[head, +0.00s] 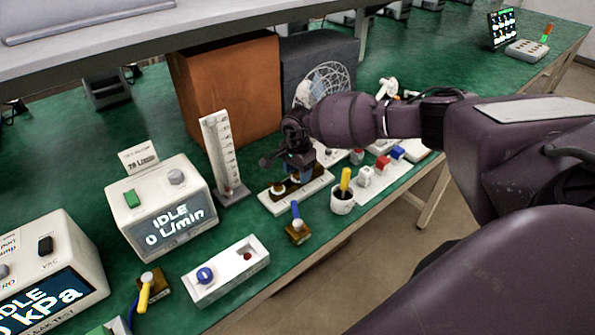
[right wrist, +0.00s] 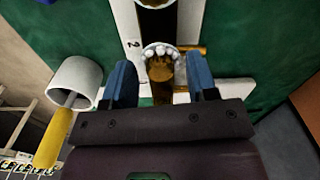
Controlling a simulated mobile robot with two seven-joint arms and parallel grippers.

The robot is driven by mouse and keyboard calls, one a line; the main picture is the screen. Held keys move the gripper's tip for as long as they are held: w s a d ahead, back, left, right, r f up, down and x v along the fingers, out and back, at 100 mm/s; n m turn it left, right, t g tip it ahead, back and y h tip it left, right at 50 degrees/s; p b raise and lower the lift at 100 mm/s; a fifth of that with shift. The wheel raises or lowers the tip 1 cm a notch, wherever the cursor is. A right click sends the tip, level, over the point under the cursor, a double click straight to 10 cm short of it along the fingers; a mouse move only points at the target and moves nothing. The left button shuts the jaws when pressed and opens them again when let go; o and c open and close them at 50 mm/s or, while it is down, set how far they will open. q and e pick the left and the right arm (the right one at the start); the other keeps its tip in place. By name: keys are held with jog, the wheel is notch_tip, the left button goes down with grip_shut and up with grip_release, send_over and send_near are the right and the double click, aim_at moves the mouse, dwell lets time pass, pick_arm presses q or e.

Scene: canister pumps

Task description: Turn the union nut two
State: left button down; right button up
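In the right wrist view a white plate (right wrist: 125,18) carries brass fittings and a "2" mark. Beside the mark is a pale ribbed union nut (right wrist: 160,50) around a brass pipe (right wrist: 160,80). My right gripper (right wrist: 160,68) is open; its blue fingers lie on either side of the pipe and nut, with gaps to both. In the head view the right gripper (head: 300,165) is over the white plate (head: 280,207), hiding part of it. My left gripper is not in view.
A white cup (head: 342,203) with a yellow-handled tool stands right of the plate. A blue-handled valve (head: 297,226) is in front. A graduated column (head: 222,160) and a flow meter box (head: 160,212) stand left. An orange box (head: 230,90) is behind.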

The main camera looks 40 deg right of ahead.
jog(key=c, duration=0.9)
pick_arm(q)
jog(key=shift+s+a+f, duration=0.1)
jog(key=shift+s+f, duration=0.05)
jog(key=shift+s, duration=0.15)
pick_arm(e)
jog(key=shift+o, duration=0.2)
jog(key=shift+m, duration=0.3)
jog(key=m+p, duration=0.1)
jog(key=m, duration=0.4)
jog(key=shift+r+m, duration=0.1)
jog(key=shift+m, duration=0.2)
jog(key=m+p, duration=0.1)
jog(key=m, duration=0.2)
jog(key=shift+m, duration=0.4)
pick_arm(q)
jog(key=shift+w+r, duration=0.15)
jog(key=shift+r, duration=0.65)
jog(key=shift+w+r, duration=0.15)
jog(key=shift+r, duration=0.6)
pick_arm(e)
jog(key=shift+m, duration=0.9)
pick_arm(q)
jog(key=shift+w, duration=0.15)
pick_arm(e)
jog(key=o, duration=0.9)
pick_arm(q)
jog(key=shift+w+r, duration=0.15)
